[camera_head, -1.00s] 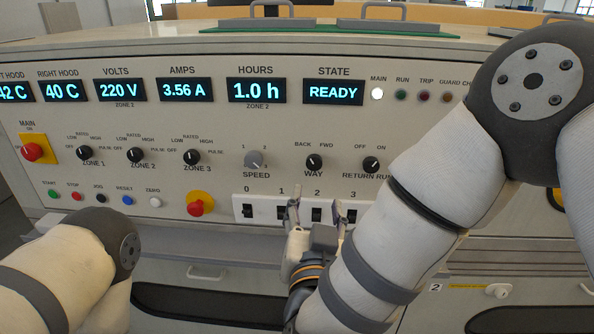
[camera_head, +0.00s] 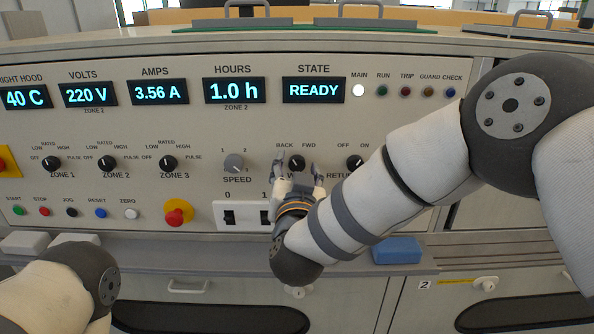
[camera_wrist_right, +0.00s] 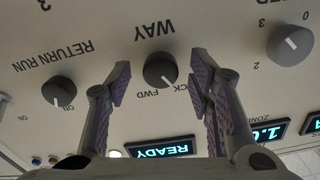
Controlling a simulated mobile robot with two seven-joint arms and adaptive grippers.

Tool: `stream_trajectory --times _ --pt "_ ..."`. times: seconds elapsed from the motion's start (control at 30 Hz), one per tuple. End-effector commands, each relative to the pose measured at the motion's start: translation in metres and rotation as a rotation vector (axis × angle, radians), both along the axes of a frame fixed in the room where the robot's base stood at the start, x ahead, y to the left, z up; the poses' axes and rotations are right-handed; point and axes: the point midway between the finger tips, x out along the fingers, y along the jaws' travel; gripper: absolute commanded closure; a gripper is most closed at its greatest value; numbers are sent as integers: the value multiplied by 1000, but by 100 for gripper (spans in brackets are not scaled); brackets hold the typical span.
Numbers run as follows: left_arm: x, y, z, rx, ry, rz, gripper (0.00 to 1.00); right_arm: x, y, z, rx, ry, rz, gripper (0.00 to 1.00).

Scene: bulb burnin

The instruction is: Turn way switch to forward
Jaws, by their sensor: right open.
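The WAY switch is a round black knob (camera_head: 297,162) on the control panel, between the BACK and FWD labels. My right gripper (camera_head: 297,170) is open, with one finger on each side of the knob. In the wrist view a gap shows between the knob and each finger of the right gripper (camera_wrist_right: 159,84). My left arm shows at the lower left, but its gripper is out of view.
The SPEED knob (camera_head: 234,163) is left of WAY, and the RETURN RUN knob (camera_head: 355,163) is right. A white switch strip (camera_head: 229,229) lies below, partly hidden by my right arm. The STATE display (camera_head: 314,90) reads READY. A blue block (camera_head: 397,250) lies on the ledge.

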Motion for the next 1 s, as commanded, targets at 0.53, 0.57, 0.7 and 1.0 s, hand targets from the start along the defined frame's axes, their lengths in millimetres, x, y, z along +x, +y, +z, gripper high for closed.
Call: stream_trajectory --times 0.53,0.57,0.7,1.0 --pt "1 0 1 0 -2 0 29 -1 0 0 8 0 0 100" --pt "1 0 1 0 -3 0 29 -1 0 0 13 0 -1 100" --pt "2 0 3 0 -8 0 29 -1 0 1 57 1 -1 100" --pt "10 0 11 -1 -34 0 29 -1 0 2 279 0 -1 100"
